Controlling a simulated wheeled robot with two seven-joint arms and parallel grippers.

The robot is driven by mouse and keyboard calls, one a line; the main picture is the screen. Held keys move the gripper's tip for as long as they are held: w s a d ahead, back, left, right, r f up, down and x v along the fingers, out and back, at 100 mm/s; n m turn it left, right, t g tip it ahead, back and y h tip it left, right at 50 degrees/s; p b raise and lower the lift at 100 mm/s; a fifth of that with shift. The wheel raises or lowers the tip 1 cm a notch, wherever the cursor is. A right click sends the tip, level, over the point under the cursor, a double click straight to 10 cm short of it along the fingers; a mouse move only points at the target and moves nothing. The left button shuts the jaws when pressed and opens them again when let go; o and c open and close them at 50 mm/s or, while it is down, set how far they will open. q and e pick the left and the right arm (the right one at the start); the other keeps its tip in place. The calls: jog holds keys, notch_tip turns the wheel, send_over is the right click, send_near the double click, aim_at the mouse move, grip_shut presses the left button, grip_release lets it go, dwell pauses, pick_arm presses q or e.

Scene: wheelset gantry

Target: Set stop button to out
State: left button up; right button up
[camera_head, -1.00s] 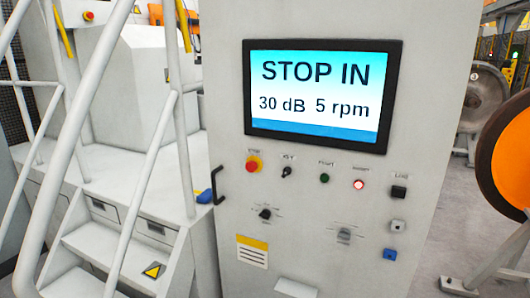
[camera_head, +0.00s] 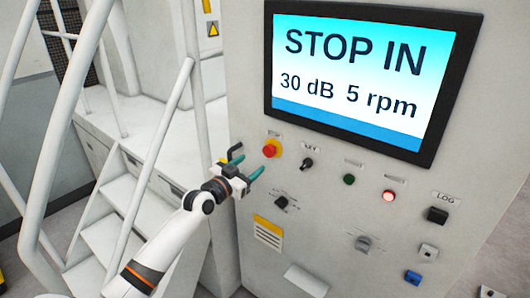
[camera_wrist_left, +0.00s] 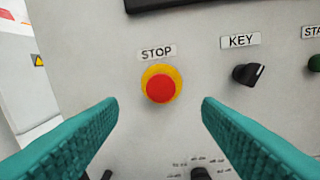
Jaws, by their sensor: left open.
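The stop button (camera_head: 270,150) is a red cap on a yellow collar, on the grey panel below the screen. In the left wrist view the stop button (camera_wrist_left: 160,87) sits under a STOP label, between and beyond my fingertips. The screen (camera_head: 362,75) reads STOP IN, 30 dB, 5 rpm. My left gripper (camera_head: 247,162) is open with teal fingers, just left of and near the button. In the left wrist view its two fingers (camera_wrist_left: 160,115) are wide apart and empty, not visibly touching the button. My right gripper is not in view.
The key switch (camera_head: 307,163) is right of the stop button. A green button (camera_head: 349,180), a lit red button (camera_head: 389,196) and a black LOG button (camera_head: 437,215) follow to the right. A rotary knob (camera_head: 281,202) is below. Stairs with white railings (camera_head: 160,130) stand left of the panel.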

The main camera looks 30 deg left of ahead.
aim_at(268, 153)
pick_arm(q)
jog(key=w, duration=0.6)
jog(key=shift+w+d+f, duration=0.1)
jog(key=shift+w+d, duration=0.05)
jog(key=shift+w, duration=0.95)
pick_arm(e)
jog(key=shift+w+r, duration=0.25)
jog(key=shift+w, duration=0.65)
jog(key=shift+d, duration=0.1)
